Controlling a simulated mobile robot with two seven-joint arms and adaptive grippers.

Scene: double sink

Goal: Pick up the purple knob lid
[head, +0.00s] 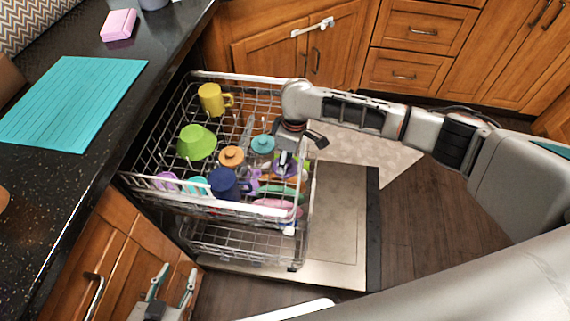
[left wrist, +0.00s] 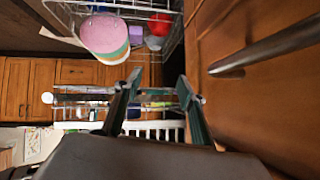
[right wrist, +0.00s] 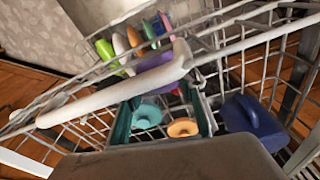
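A purple rounded piece, which looks like the purple knob lid (head: 292,170), sits in the upper dish rack, partly hidden below my right gripper (head: 284,160). In the right wrist view a purple rounded piece (right wrist: 157,77) shows beyond the fingertips, partly covered by a pale bar; its knob cannot be made out. My right gripper (right wrist: 158,97) is open, its fingers apart with nothing held. Teal (right wrist: 147,114) and orange (right wrist: 183,127) knob lids show between the fingers, farther down. My left gripper (head: 170,283) is open and empty, low by the cabinet front, away from the rack.
The wire upper rack (head: 228,78) also holds a yellow mug (head: 211,98), a green cup (head: 196,141), a dark blue mug (head: 224,183) and several colourful utensils. The black counter (head: 60,205) lies left. The open dishwasher door (head: 338,215) lies right, with floor beyond.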

